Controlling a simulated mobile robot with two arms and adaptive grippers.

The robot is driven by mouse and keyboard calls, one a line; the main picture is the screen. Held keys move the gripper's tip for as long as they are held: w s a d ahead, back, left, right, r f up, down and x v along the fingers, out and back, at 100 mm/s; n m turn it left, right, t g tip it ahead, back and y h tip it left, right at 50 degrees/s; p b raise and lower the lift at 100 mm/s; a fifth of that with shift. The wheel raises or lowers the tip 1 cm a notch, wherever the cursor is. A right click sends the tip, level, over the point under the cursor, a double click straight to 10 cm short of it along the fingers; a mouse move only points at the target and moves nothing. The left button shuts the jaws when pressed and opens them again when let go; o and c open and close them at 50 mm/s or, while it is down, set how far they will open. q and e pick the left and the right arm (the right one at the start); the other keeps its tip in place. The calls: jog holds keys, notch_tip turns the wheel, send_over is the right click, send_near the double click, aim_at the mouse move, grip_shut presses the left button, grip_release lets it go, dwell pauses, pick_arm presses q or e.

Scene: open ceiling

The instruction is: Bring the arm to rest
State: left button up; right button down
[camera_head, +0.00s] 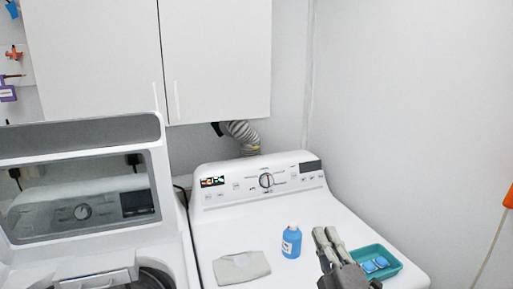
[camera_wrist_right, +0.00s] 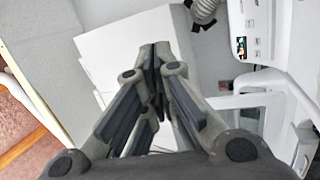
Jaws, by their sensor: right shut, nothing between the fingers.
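My right gripper (camera_head: 326,238) is shut and empty, raised over the front right of the dryer (camera_head: 336,215) in the head view. In the right wrist view the fingers of the gripper (camera_wrist_right: 158,62) meet at their tips, with nothing between them. My left gripper is not in view.
A blue bottle (camera_head: 291,242) stands on the dryer, left of my right gripper. A folded cloth (camera_head: 241,267) lies further left. A teal tray (camera_head: 394,262) with blue packets is just right of the gripper. An open washer (camera_head: 82,215) stands left, with cabinets (camera_head: 215,60) above.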

jog(key=s+d+f+m+g+h, duration=0.2)
jog(key=s+d+f+m+g, duration=0.15)
jog(key=f, duration=0.35)
jog(key=s+d+f+m+g+h, duration=0.2)
jog(key=s+f+m+g, duration=0.15)
jog(key=f+m, duration=0.2)
jog(key=s+d+f+m+g+h, duration=0.2)
jog(key=s+f+m, duration=0.2)
jog(key=f, duration=0.3)
jog(key=s+a+f+m+g+y, duration=0.15)
jog(key=s+f+g, duration=0.3)
jog(key=s, duration=0.55)
jog(key=s+a+f+m+g+y, duration=0.15)
jog(key=s+f+g, duration=0.35)
jog(key=s, duration=0.5)
notch_tip(320, 180, down, 29)
jog(key=s+b, duration=0.1)
jog(key=b, duration=0.1)
jog(key=s+d+f+g+b, duration=0.1)
jog(key=s+d+f, duration=0.1)
jog(key=s+f, duration=0.6)
jog(key=s+d+f+b, duration=0.1)
jog(key=s+f, duration=0.8)
jog(key=shift+d+f+g, duration=0.35)
